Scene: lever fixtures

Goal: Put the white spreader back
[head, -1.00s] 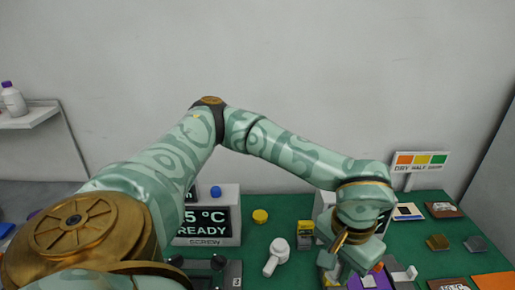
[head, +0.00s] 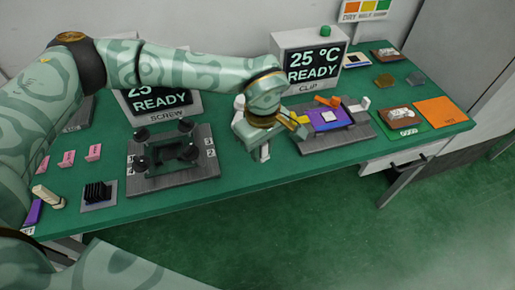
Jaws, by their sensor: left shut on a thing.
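My left gripper (head: 296,124) reaches in from the left over the table, at the left edge of the clip fixture (head: 350,132). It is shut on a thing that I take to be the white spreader. Its fingers and wrist hide nearly all of it, and I cannot make out its shape. The clip fixture holds a purple board (head: 318,121) with a pale square chip (head: 329,116) on it and an orange lever (head: 327,101) behind. My right gripper is not in view.
A white tool (head: 265,153) lies partly hidden under my left wrist. The screw fixture (head: 178,170) with black knobs stands to the left. The clip screen (head: 310,62) stands close behind my gripper. Green and orange mats (head: 441,111) lie right. The table's front edge is clear.

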